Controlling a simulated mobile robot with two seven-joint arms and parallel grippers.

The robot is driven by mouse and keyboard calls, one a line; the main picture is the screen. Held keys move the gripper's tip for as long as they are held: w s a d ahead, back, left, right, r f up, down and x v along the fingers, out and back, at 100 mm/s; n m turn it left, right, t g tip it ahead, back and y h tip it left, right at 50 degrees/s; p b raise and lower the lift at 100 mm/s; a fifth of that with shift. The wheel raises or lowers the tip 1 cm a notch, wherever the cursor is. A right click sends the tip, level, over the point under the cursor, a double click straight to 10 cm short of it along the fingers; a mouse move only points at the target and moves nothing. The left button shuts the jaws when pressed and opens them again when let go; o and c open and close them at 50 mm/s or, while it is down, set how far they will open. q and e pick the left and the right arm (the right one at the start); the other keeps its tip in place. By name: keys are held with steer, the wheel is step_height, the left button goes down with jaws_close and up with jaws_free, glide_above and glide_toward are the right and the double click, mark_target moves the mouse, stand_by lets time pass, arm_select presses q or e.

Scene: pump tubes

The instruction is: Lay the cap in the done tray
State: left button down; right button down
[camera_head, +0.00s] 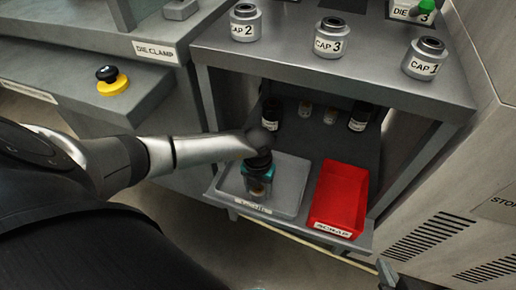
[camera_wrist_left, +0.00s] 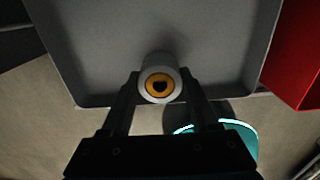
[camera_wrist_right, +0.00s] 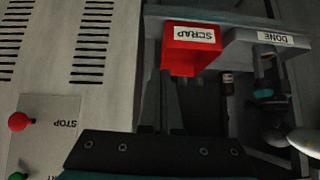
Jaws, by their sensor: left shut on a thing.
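My left gripper (camera_head: 261,186) is shut on a small white cylinder with an orange ring and dark centre, which I take for the cap (camera_wrist_left: 160,85). It holds the cap over the front part of the grey done tray (camera_head: 291,180). In the left wrist view the cap sits between the fingers, above the tray's near rim (camera_wrist_left: 95,102). I cannot tell whether it touches the tray floor. The right wrist view shows the tray's DONE label (camera_wrist_right: 285,38). My right gripper (camera_wrist_right: 183,80) is in front of the red bin there, its fingers too dark to judge.
The red scrap bin (camera_head: 340,196) stands right of the tray. Small bottles, such as a dark one (camera_head: 359,118), stand behind on the lower shelf. The upper shelf (camera_head: 290,45) overhangs, with labelled CAP holders (camera_head: 331,38). A black and yellow button (camera_head: 111,80) is at left.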

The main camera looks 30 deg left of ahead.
arm_select(q)
steer(key=shift+f, duration=0.1)
steer(key=shift+c, duration=0.7)
jaws_free()
arm_select(e)
steer(key=shift+a, duration=0.2)
steer(key=shift+d, duration=0.1)
arm_select(q)
steer(key=shift+r, duration=0.45)
step_height(320, 180, up, 4)
steer(key=shift+f+p, duration=0.15)
steer(key=shift+p, duration=1.1)
arm_select(e)
steer(key=s+d+g+h, duration=0.2)
steer(key=s+d+g, duration=0.1)
steer(key=d, duration=0.1)
arm_select(q)
step_height(320, 180, up, 6)
steer(key=p, duration=0.2)
steer(key=shift+f+p, duration=0.15)
steer(key=shift+p, duration=0.25)
steer(key=shift+r+p, duration=0.4)
steer(key=shift+r, duration=0.55)
arm_select(e)
step_height(320, 180, down, 7)
steer(key=s+g, duration=0.1)
steer(key=g, duration=0.1)
steer(key=shift+s+d+m, duration=0.3)
steer(key=shift+s+d, duration=0.1)
steer(key=shift+d, duration=0.05)
